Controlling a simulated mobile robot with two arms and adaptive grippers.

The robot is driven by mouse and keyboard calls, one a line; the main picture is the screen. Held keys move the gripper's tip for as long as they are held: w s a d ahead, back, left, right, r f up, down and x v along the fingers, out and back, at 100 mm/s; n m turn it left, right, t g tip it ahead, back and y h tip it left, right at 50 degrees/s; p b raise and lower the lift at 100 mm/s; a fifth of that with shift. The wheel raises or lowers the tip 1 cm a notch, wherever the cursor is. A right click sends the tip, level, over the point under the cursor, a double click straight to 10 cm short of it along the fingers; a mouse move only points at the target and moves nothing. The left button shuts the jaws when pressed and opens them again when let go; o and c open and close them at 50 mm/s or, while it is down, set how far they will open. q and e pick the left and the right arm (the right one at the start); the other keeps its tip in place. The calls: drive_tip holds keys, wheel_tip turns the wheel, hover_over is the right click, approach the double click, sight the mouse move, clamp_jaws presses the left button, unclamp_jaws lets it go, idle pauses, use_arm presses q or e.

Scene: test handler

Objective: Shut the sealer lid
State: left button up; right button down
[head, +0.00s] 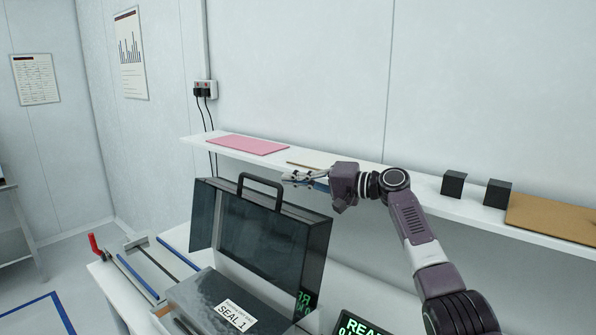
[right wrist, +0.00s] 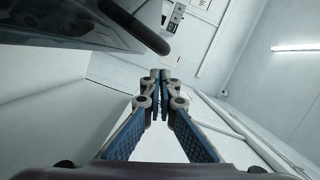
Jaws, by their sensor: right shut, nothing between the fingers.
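The sealer lid (head: 262,232) is a dark, see-through panel that stands raised above the grey sealer body (head: 215,297), which bears a "SEAL 1" label. A black handle (head: 262,185) arches from the lid's top edge. My right gripper (head: 290,178) is shut and empty, just right of the handle near the lid's upper edge. In the right wrist view, the shut fingertips (right wrist: 160,75) point ahead, and the dark lid (right wrist: 70,25) and handle (right wrist: 136,26) show at upper left, apart from the fingers. My left gripper is not in view.
A white wall shelf (head: 400,187) runs behind the lid, with a pink sheet (head: 247,145), two dark blocks (head: 453,184) and a brown board (head: 555,216) on it. A lit green display (head: 360,325) stands at lower right. A red-handled tool (head: 95,244) is at the table's left.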

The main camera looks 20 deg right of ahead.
drive_tip(key=shift+s+a+f, duration=0.2)
drive_tip(key=shift+s+a, duration=0.2)
drive_tip(key=shift+a, duration=0.15)
